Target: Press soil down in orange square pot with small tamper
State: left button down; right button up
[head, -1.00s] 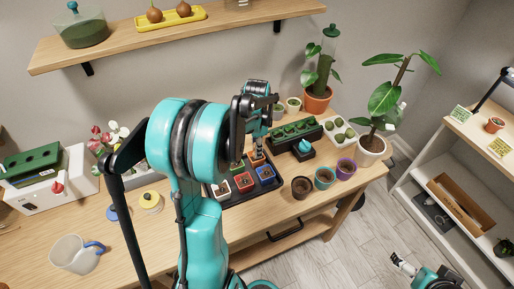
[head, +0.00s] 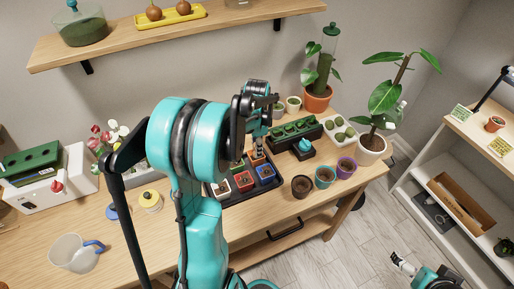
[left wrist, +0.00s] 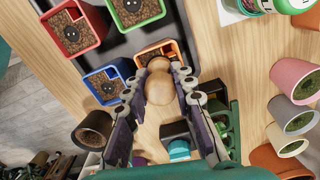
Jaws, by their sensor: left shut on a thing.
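The small tamper (left wrist: 159,87) is a pale wooden tool with a rounded knob, seen in the left wrist view between my fingers. My left gripper (left wrist: 164,76) is shut on it; in the head view the gripper (head: 259,128) is partly hidden by my arm. The orange square pot (left wrist: 144,54) lies just beyond the tamper in the wrist view, with brown soil showing; in the head view the pot (head: 257,158) is right below the gripper. Whether the tamper touches the soil is hidden. My right gripper (head: 402,264) is low at the right, away from the table.
Red (head: 244,181), blue (head: 265,173) and green square pots share the black tray (head: 237,198) with the orange one. A dark green planter (head: 296,134), a teal-knobbed black block (head: 303,149) and round pots stand right of it. A jug (head: 74,254) stands at left.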

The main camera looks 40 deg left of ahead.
dwell(0.4)
pick_arm(q)
jog(key=shift+r+p, duration=2.65)
jog(key=shift+r, duration=0.85)
jog(key=shift+f, duration=0.1)
